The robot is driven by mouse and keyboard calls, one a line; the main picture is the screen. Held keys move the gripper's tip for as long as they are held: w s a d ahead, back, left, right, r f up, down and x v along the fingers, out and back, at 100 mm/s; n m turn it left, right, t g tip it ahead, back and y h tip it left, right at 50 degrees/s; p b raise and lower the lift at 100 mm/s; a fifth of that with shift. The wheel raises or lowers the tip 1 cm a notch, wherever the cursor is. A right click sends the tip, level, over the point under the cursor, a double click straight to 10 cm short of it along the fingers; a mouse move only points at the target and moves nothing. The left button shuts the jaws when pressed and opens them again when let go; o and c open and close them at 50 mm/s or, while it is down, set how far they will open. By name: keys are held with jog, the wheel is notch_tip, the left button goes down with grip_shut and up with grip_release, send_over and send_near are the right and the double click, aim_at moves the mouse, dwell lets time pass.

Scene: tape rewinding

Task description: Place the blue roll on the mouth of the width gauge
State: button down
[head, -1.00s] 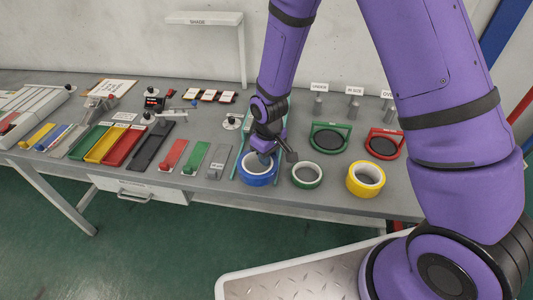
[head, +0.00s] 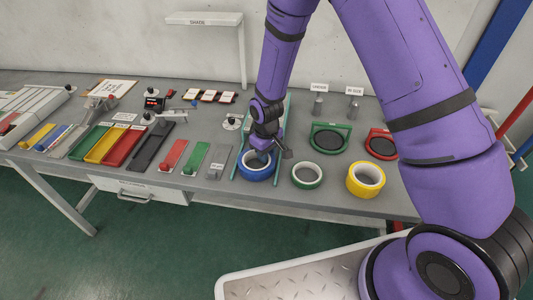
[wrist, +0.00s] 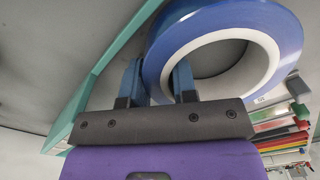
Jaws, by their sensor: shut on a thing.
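The blue roll (head: 257,174) is a blue ring with a white core, near the front of the table. My gripper (head: 259,156) comes down over its back left part. In the wrist view my gripper (wrist: 159,85) has one finger outside and one inside the ring of the blue roll (wrist: 282,25), shut on its wall. The width gauge seems to be the teal frame with two rails (head: 238,165), one on each side of the roll. One teal rail (wrist: 110,62) shows beside the roll in the wrist view. Whether the roll touches the rails or the tabletop cannot be told.
A green-and-white roll (head: 307,175) and a yellow roll (head: 366,180) stand to the right. Behind them are a green ring stand (head: 330,137) and a red one (head: 381,144). Grey, green and red plates (head: 219,161) lie close on the left.

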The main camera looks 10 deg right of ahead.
jog(key=shift+f, duration=0.15)
jog(key=c, duration=0.9)
grip_release()
